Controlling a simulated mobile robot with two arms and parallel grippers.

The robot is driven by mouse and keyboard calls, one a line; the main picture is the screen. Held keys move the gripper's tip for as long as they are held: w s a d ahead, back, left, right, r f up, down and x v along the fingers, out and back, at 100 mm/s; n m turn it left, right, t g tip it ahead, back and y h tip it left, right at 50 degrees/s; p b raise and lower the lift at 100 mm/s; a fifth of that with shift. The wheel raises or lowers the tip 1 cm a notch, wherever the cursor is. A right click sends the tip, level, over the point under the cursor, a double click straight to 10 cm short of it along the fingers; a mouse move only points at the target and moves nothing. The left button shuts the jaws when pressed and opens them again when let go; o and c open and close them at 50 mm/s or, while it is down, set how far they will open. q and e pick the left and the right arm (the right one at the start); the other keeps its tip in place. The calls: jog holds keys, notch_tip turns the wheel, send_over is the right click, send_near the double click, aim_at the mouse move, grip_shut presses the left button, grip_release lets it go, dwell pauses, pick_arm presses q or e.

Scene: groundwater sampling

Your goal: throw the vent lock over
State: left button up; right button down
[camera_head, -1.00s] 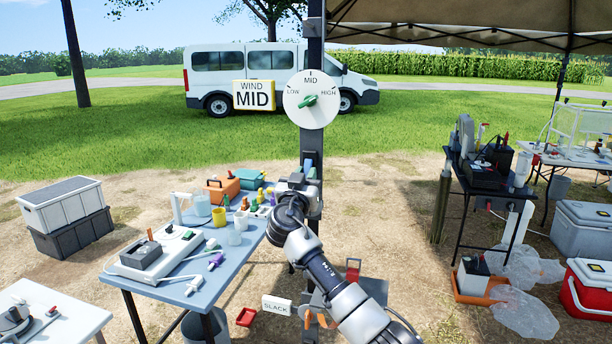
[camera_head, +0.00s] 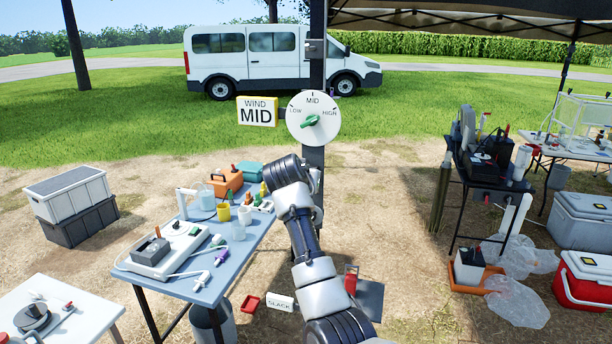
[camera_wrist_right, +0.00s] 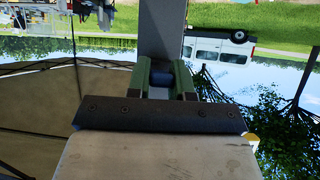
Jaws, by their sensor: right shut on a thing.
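In the right wrist view, my right gripper (camera_wrist_right: 160,66) has its two green fingers closed on the sides of a small dark-blue piece (camera_wrist_right: 160,79) in front of a grey post (camera_wrist_right: 161,28). I cannot tell for certain that this piece is the vent lock. In the head view my right arm reaches up to the post (camera_head: 317,70), and its wrist hides the fingers and the piece. A round white dial (camera_head: 313,117) marked LOW, MID, HIGH is on the post above my wrist, with a green pointer. My left gripper is not in view.
A WIND MID sign (camera_head: 257,111) is left of the dial. A blue table (camera_head: 208,292) with sampling gear stands left of my arm. A SLACK sign (camera_head: 280,302) is low beside it. A dark equipment table (camera_head: 470,178) stands right, with bare ground between.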

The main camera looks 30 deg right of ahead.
jog(key=shift+r+g+y, duration=0.3)
jog(key=shift+y, duration=0.2)
jog(key=shift+p, duration=0.3)
jog(key=c, duration=1)
grip_release()
jog(key=shift+s+a+r+b, duration=0.2)
jog(key=shift+a+r+b, duration=0.1)
jog(key=shift+b, duration=0.1)
jog(key=b+v, duration=0.4)
jog(key=v, duration=0.5)
jog(key=shift+a+r, duration=0.2)
jog(key=shift+r, duration=0.15)
jog(key=shift+s, duration=0.15)
